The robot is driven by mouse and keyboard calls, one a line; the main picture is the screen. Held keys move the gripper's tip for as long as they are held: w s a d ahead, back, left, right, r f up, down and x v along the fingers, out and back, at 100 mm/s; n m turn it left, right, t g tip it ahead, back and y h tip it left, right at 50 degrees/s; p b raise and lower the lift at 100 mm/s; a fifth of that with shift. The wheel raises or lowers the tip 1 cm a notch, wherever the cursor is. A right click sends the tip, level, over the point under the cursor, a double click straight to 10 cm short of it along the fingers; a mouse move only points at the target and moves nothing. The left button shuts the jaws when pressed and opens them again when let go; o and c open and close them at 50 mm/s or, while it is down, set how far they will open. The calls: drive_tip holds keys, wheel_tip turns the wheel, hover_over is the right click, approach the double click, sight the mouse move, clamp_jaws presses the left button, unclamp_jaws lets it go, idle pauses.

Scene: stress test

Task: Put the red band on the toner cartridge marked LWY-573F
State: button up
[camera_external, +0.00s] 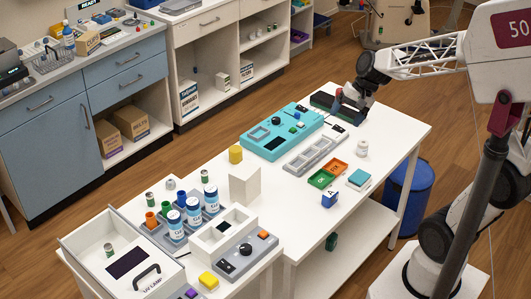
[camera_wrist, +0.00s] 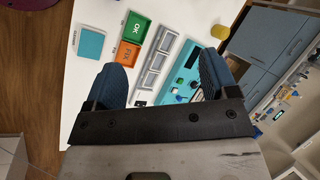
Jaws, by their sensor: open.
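No cartridge marking or red band is clear in the wrist view.
A white block (camera_external: 244,187) stands nearer the front. A blue barrel (camera_external: 408,190) is right of the table.

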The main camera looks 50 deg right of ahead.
drive_tip(key=s+a+r+n+h, duration=0.1)
drive_tip(key=s+a+n+h, duration=0.1)
drive_tip(key=s+n, duration=0.2)
drive_tip(key=s+a+n+h, duration=0.2)
drive_tip(key=s+n, duration=0.3)
drive_tip(key=s, duration=0.6)
drive_tip(key=shift+a+r+n+h, duration=0.2)
drive_tip(key=shift+r+n+h, duration=0.1)
drive_tip(key=shift+r+h, duration=0.15)
